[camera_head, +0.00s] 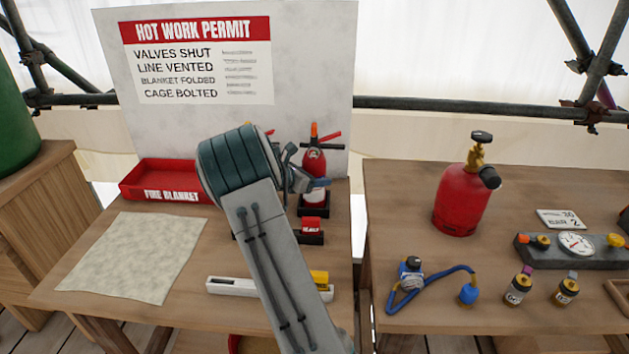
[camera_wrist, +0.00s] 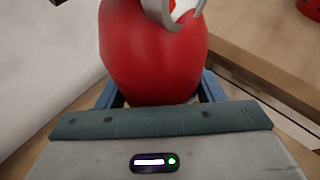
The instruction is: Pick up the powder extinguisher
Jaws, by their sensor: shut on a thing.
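The powder extinguisher (camera_head: 314,162) is a small red bottle with a black and red top. It stands upright at the back right of the left table, in or just above a dark holder (camera_head: 314,210). My gripper (camera_head: 316,184) is at its lower body, with a blue finger showing in front of it. In the wrist view the red body (camera_wrist: 152,50) fills the space between my blue fingers (camera_wrist: 158,92), which are shut on it. Whether its base touches the holder cannot be told. My arm hides part of the table.
A red fire blanket tray (camera_head: 160,182) and a pale cloth (camera_head: 135,257) lie left. The permit board (camera_head: 300,60) stands close behind. A red gas bottle (camera_head: 461,195), gauge block (camera_head: 575,250) and blue hose (camera_head: 425,290) are on the right table, across a gap.

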